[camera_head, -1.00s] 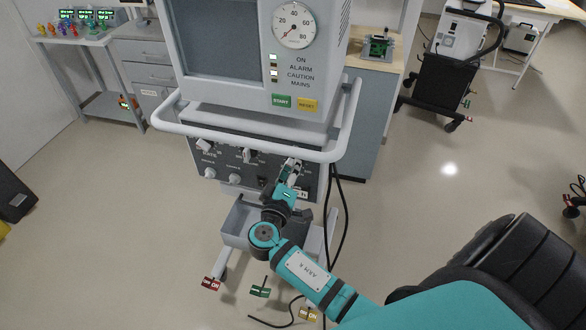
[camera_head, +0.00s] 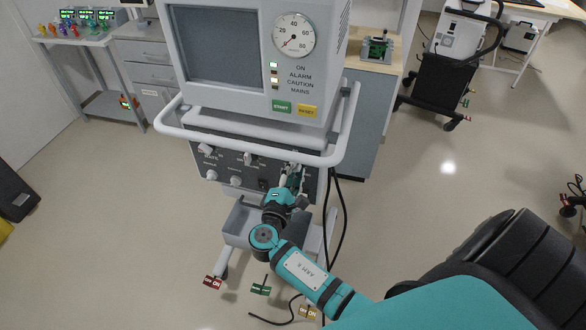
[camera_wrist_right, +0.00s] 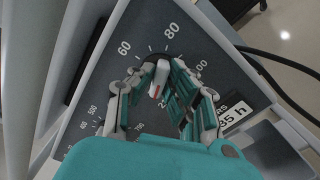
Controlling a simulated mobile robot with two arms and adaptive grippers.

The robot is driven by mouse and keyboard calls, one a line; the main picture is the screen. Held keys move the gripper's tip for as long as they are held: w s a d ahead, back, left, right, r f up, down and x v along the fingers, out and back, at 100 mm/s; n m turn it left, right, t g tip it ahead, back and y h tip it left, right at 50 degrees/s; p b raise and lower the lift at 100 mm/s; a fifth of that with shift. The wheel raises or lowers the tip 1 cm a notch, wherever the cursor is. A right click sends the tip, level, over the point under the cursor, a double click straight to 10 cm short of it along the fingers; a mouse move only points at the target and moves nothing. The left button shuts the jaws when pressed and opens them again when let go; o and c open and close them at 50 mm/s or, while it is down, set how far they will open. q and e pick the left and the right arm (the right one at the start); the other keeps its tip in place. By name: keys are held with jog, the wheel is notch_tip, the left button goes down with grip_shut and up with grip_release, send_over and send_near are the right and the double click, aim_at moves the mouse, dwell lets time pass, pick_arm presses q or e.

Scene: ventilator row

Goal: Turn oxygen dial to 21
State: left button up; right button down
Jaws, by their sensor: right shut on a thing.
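The oxygen dial (camera_wrist_right: 162,70) is a pale bar-shaped knob with a red mark, on a dark panel with 60, 80 and 100 printed around it in the right wrist view. My right gripper (camera_wrist_right: 158,88) is shut on this knob, one finger on each side. In the head view my right gripper (camera_head: 291,176) is at the right part of the ventilator's control panel (camera_head: 222,166) and covers the dial. My left gripper is not in view.
The ventilator (camera_head: 188,20) has a white rail (camera_head: 245,150) just above the panel. Other knobs (camera_head: 236,181) sit left of my gripper. A black cable (camera_head: 342,225) hangs at the right. A grey tray (camera_head: 237,222) is below. Floor is open on both sides.

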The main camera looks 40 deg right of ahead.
jog(key=n+p, duration=0.2)
jog(key=n, duration=0.2)
jog(key=shift+n, duration=0.3)
dwell(0.3)
jog(key=c, duration=1.3)
grip_release()
jog(key=shift+c, duration=0.2)
jog(key=shift+a, duration=0.1)
jog(key=v, duration=1.2)
